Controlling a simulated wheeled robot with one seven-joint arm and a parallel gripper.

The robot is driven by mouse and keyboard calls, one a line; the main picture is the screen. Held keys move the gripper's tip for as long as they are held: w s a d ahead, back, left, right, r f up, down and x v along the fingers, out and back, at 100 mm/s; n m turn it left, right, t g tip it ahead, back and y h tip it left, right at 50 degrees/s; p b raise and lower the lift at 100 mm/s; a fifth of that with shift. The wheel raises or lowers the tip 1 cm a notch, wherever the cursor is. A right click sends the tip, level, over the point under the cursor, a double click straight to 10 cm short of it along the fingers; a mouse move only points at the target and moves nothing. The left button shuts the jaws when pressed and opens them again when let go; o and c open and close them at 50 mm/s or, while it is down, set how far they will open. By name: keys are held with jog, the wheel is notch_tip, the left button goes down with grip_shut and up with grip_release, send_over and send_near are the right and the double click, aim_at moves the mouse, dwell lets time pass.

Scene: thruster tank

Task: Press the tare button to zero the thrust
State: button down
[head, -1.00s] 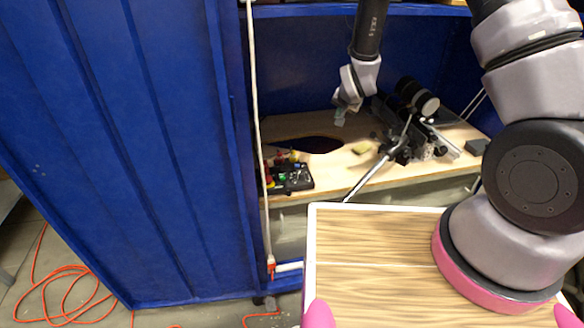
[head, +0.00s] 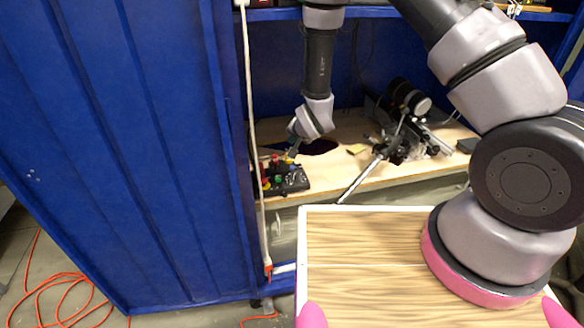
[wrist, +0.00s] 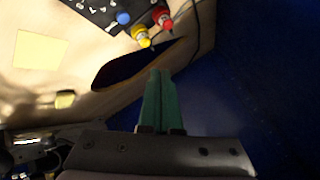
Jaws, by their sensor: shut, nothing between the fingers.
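A black control box (head: 292,183) with several coloured buttons stands at the left end of the wooden bench. In the wrist view part of the box (wrist: 98,10) shows at the top, with a blue button (wrist: 123,18), a yellow button (wrist: 141,36) and a red button (wrist: 163,18). Labels are too small to read, so I cannot tell which is the tare button. My gripper (head: 293,152) is just above and behind the box in the head view. Its green fingers (wrist: 160,74) are shut and empty, apart from the buttons in the wrist view.
The wooden bench (head: 345,179) has a dark hole (head: 320,147) behind the box. A black metal apparatus (head: 408,130) stands to the right. A yellow note (wrist: 37,50) lies on the bench. A blue wall (head: 110,130) bounds the left side.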

jog(key=shift+f, duration=4.2)
jog(key=shift+f, duration=0.4)
jog(key=shift+f, duration=0.35)
jog(key=shift+r, duration=0.8)
jog(key=shift+r, duration=2.5)
